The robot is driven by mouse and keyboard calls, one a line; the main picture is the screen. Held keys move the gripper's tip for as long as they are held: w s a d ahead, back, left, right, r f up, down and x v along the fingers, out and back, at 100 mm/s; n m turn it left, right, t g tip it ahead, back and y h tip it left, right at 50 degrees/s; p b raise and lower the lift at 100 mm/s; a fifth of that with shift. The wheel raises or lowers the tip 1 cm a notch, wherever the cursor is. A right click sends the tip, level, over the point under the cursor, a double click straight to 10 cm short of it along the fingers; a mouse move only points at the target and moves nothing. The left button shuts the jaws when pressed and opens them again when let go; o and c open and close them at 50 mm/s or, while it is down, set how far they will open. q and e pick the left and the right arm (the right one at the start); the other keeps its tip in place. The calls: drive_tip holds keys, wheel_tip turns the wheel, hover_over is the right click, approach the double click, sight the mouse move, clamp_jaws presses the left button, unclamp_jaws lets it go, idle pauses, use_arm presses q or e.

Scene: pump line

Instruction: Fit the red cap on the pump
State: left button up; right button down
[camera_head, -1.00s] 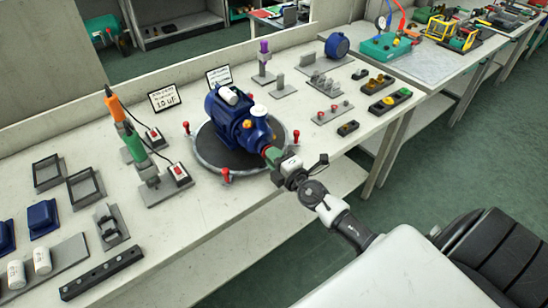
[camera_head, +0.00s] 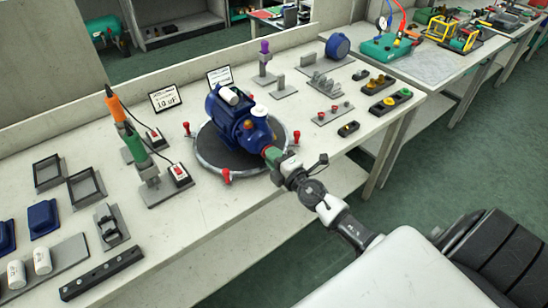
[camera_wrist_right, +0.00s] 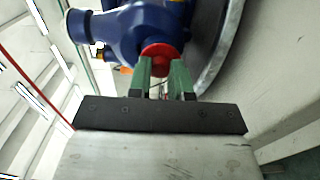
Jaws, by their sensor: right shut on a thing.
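The blue pump (camera_head: 226,112) stands on a round dark turntable (camera_head: 207,152) on the bench. My right gripper (camera_head: 273,158) is at the pump's front, lower right side. In the right wrist view its green fingers (camera_wrist_right: 165,80) are shut on the red cap (camera_wrist_right: 160,56). The cap sits against the end of a blue port on the pump (camera_wrist_right: 140,28) and appears to touch it. How far it is seated cannot be told. In the head view the cap is mostly hidden by the fingers. My left gripper is not in view.
Red-knobbed posts (camera_head: 226,175) stand around the turntable rim. Bare bench lies in front of the screwdriver stand.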

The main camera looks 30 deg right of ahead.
drive_tip(key=shift+w, duration=0.2)
drive_tip(key=c, duration=1)
unclamp_jaws()
drive_tip(key=shift+o, duration=0.2)
drive_tip(key=s, duration=0.6)
drive_tip(key=shift+d+b, duration=0.25)
drive_tip(key=shift+b, duration=0.15)
drive_tip(key=s+b, duration=0.4)
drive_tip(key=s, duration=0.6)
drive_tip(key=shift+s+d+b, duration=0.3)
drive_tip(key=shift+s+d, duration=0.1)
